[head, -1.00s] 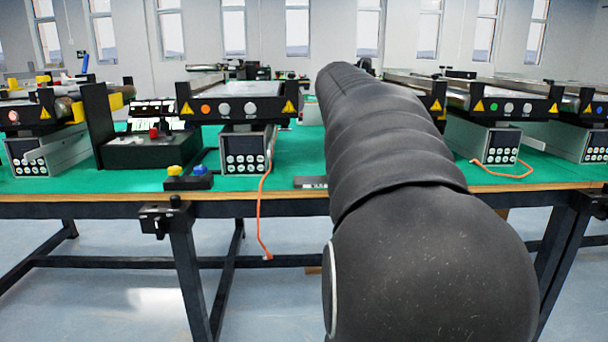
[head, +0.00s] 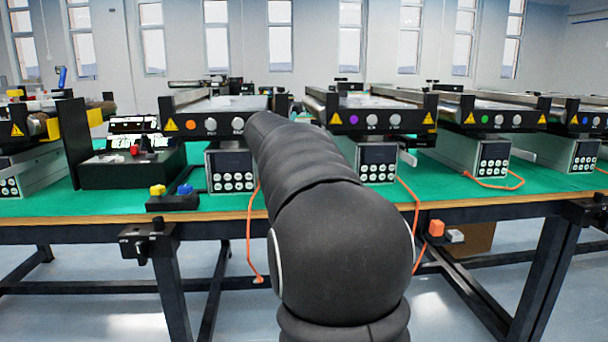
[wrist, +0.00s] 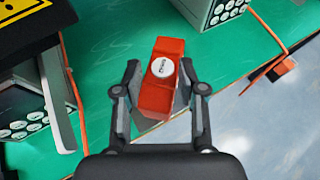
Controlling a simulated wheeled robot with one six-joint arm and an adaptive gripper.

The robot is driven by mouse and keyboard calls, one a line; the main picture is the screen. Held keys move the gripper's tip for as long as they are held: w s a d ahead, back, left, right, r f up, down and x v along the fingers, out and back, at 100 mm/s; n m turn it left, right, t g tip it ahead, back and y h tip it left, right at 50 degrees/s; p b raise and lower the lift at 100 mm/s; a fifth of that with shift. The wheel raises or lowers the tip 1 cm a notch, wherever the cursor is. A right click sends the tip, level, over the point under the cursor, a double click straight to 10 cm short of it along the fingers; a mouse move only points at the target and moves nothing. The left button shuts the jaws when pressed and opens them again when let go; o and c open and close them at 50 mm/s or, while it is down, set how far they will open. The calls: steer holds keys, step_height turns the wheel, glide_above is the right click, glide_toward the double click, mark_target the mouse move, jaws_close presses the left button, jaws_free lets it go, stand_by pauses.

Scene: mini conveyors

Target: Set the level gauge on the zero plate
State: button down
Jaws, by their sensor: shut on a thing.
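The level gauge is a red block with a round white label (wrist: 163,67) in the wrist view. My gripper (wrist: 160,76) is shut on it, one finger on each side. The gauge is over the green table top near its front edge; I cannot tell its height above the surface. In the head view my arm hides the gripper and the gauge. I cannot make out the zero plate in the current views; part of the table behind my arm is hidden.
Conveyors with black fronts (head: 380,119) and grey control boxes (head: 232,170) line the green table (head: 440,185). A black button box (head: 172,202) sits near the front edge at left. Orange cables (head: 252,240) hang over the edge. Green surface is free at front right.

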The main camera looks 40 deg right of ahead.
steer(key=shift+f+b, duration=0.55)
steer(key=shift+f, duration=1.45)
steer(key=shift+f, duration=0.15)
steer(key=c, duration=0.7)
jaws_free()
steer(key=shift+o, duration=0.2)
steer(key=shift+r, duration=0.2)
steer(key=v, duration=1.2)
